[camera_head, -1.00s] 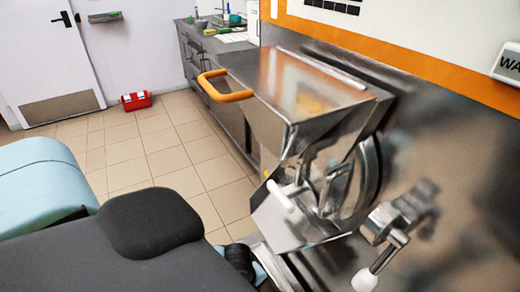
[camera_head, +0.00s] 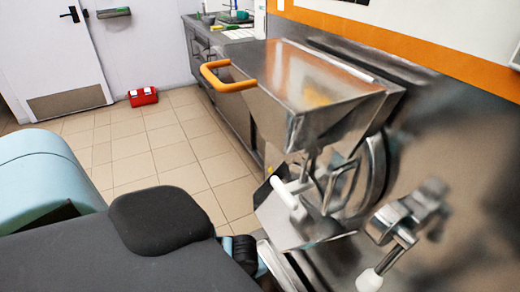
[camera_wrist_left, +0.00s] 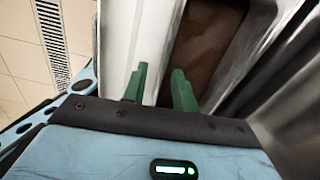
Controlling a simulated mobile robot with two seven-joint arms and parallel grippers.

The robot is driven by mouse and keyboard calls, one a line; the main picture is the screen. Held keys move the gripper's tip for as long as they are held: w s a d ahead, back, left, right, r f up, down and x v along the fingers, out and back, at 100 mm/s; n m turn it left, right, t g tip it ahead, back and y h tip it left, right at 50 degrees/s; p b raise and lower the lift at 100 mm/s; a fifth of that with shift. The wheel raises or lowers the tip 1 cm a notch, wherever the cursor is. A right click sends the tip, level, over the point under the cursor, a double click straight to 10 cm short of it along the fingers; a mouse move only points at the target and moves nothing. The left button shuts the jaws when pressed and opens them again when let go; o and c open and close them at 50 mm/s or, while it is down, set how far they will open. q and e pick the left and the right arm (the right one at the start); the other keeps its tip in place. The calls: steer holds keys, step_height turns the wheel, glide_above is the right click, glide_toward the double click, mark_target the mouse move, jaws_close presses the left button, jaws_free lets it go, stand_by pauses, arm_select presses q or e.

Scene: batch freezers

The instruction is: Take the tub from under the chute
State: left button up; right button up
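The machine's metal chute (camera_head: 295,222) slopes down below the steel hopper in the head view. The tub is hidden behind my left arm there. In the left wrist view a pale, metal-like wall beside a brown interior (camera_wrist_left: 205,45) is probably the tub, seen close up. My left gripper (camera_wrist_left: 160,78) has its two green fingers apart, with a gap between them. They overlap the pale wall and the edge of the brown area; I cannot tell whether they touch it. My right gripper is not in view.
The hopper (camera_head: 310,85) has an orange handle (camera_head: 228,80). A metal lever with a white knob (camera_head: 369,281) juts out at the lower right. A counter (camera_head: 222,40) stands behind. A red case (camera_head: 143,96) lies on the tiled floor, which is clear around it.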

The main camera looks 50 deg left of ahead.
arm_select(q)
steer(key=f, duration=0.4)
steer(key=shift+w, duration=0.25)
jaws_close()
